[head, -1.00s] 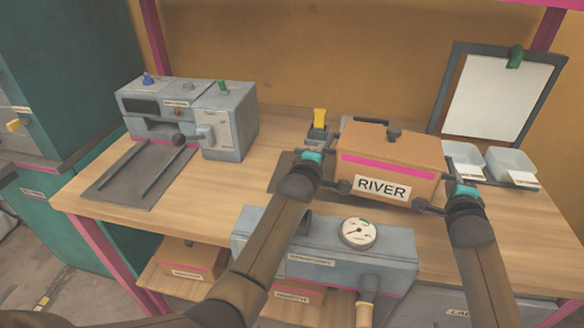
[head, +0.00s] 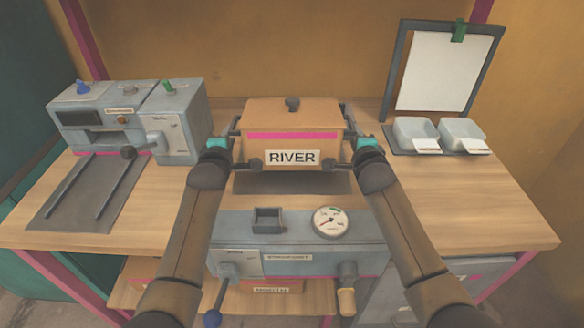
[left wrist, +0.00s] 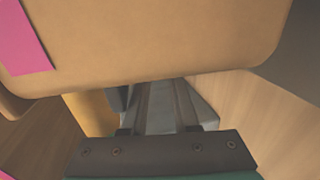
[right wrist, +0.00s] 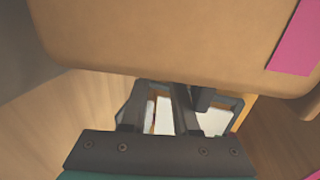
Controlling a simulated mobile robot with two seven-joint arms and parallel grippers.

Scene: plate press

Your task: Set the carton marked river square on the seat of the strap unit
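The tan carton marked RIVER (head: 292,140) has a pink stripe and a dark knob on top. It is level between my two grippers, behind the strap unit's grey body (head: 290,262) with its gauge. A dark flat surface, apparently the seat (head: 290,184), shows below and in front of the carton; the carton seems raised above it, but its underside is hidden. My left gripper (head: 240,155) is at the carton's left side and my right gripper (head: 350,155) at its right side. Both seem shut on its side fittings. The carton's wall (left wrist: 150,40) fills the top of both wrist views (right wrist: 180,40).
A grey machine (head: 130,118) with a dark railed ramp (head: 85,195) stands at the left. Two pale bins (head: 440,135) and a framed white board (head: 440,70) stand at the right. Bare wooden bench (head: 460,205) lies at the right front. Another carton (head: 270,287) is on the shelf below.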

